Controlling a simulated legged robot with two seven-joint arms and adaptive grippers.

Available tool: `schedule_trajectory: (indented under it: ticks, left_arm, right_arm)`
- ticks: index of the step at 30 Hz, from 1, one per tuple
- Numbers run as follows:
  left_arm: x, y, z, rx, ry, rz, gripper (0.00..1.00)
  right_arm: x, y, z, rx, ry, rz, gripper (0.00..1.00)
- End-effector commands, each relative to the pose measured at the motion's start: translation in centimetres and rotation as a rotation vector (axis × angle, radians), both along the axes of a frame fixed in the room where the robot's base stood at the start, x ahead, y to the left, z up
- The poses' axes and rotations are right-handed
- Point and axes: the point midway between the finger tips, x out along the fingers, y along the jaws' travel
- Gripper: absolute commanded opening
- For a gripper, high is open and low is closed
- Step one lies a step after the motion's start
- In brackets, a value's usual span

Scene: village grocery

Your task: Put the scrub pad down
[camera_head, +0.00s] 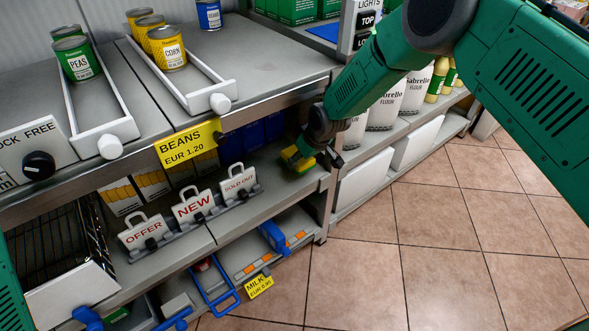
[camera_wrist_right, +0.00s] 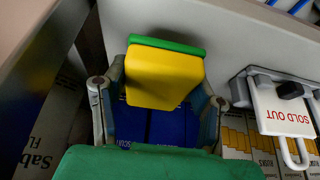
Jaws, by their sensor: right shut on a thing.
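The scrub pad is a small yellow block with a green layer (camera_head: 297,158). It is at the right end of the middle shelf (camera_head: 292,186), near the upright post. In the right wrist view the pad (camera_wrist_right: 163,76) sits between the two fingers. My right gripper (camera_head: 312,158) is shut on it. I cannot tell whether the pad touches the shelf. My left gripper is out of view.
A rail with OFFER, NEW and SOLD OUT signs (camera_head: 192,207) stands left of the pad. Dark blue boxes (camera_head: 252,136) stand behind it, under the upper shelf (camera_head: 250,62). Flour bags (camera_head: 388,103) stand right of the post. Bare shelf shows in front of the pad.

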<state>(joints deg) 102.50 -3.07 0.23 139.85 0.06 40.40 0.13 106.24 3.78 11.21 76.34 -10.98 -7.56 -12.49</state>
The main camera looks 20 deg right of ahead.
Motion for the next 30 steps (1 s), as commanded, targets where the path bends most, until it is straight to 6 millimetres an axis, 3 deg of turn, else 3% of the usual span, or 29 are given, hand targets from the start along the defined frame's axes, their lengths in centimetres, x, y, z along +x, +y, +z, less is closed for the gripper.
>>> schedule_trajectory:
  ticks: [3,10,16,26,27,28,30]
  left_arm:
    - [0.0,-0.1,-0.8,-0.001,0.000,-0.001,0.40]
    - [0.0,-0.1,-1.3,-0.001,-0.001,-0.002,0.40]
    - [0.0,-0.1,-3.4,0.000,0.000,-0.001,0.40]
    - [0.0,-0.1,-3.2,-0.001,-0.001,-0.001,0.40]
    - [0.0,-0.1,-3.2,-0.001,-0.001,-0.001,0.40]
    - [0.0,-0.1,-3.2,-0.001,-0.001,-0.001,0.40]
    - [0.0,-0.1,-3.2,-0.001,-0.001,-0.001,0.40]
  right_arm:
    - [1.4,0.5,-0.3,0.001,-0.001,-0.001,0.06]
    - [2.8,1.4,0.0,-0.005,-0.001,0.000,0.06]
    - [2.5,1.3,-3.5,-0.004,0.003,0.000,0.06]
    - [2.5,1.1,-3.6,-0.001,0.001,0.000,0.06]
    - [2.6,1.1,-3.5,-0.002,0.000,-0.001,0.66]
    - [2.6,1.2,-3.5,-0.003,0.001,0.000,0.72]
    - [2.5,1.2,-3.5,-0.004,0.001,0.000,0.72]
